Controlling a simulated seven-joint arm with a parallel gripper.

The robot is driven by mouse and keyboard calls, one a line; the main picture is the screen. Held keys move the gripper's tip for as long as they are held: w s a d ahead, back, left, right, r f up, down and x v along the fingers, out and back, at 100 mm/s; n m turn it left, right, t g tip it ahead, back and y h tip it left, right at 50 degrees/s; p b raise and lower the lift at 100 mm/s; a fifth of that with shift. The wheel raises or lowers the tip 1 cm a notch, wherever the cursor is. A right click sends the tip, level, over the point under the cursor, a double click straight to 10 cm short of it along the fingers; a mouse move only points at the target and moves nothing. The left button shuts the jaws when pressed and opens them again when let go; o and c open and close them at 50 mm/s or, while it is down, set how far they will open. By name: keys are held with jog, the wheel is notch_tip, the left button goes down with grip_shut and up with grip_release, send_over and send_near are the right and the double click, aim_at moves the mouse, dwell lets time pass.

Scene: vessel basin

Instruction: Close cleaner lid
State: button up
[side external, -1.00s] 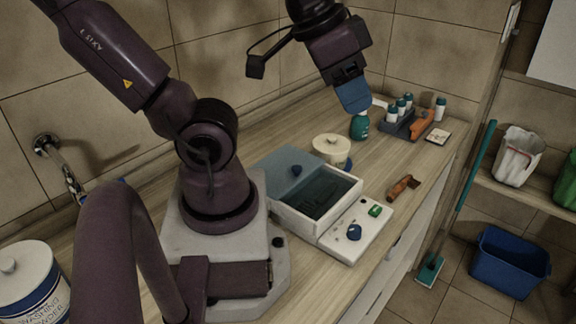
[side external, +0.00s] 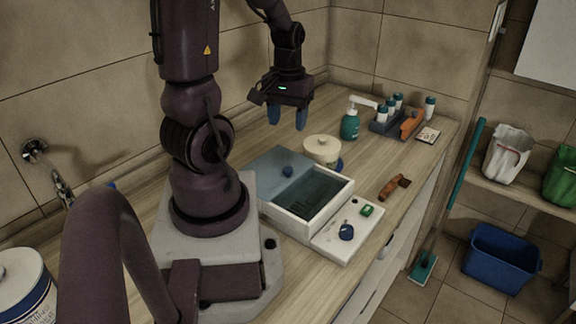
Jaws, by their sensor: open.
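The cleaner is a white box (side external: 300,225) on the counter with an open, dark basin inside. Its blue-grey lid (side external: 268,168) lies off to the basin's back left side, leaving the basin uncovered. A small dark blue knob (side external: 287,171) stands on the lid. My gripper (side external: 287,118) is open and empty, pointing down with two blue fingers apart. It hangs in the air above and behind the lid, touching nothing.
A cream-lidded jar (side external: 322,148) stands close behind the basin. A control panel (side external: 348,228) with a blue dial and green button adjoins the cleaner's front.

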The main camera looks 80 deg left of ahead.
aim_at(288, 169)
notch_tip(288, 169, down, 13)
jog(key=shift+d+r, duration=0.1)
jog(key=shift+r, duration=0.1)
dwell(0.3)
grip_shut()
jog(key=w+d, duration=0.8)
jog(key=shift+w+d, duration=0.1)
jog(key=shift+w, duration=0.1)
